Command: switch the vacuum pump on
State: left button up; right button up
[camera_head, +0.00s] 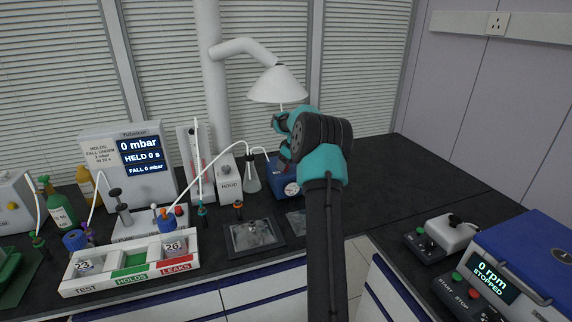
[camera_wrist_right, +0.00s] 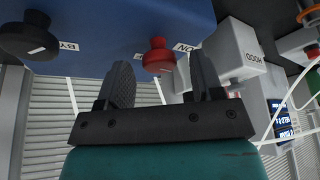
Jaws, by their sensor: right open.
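The vacuum pump is a blue box (camera_head: 283,179) with a round dial at the back of the bench, partly hidden behind my right arm. In the right wrist view its blue face (camera_wrist_right: 110,25) fills the top. A red knob (camera_wrist_right: 158,56) beside an "ON" label shows between my finger ends. A black knob (camera_wrist_right: 28,40) with a label starting "BY" is at the left. My right gripper (camera_wrist_right: 161,66) is open, one finger to each side of the red knob; I cannot tell whether they touch it. My left gripper is not in view.
A flask (camera_head: 251,180) and the HOOD box (camera_head: 229,178) stand left of the pump. A white display unit (camera_head: 140,165) reads 0 mbar. A sorting tray (camera_head: 130,273) lies front left. A blue machine (camera_head: 520,262) stands at right. The bench right of the pump is clear.

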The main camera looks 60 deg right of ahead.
jog(key=v, duration=1.7)
jog(key=shift+w, duration=0.1)
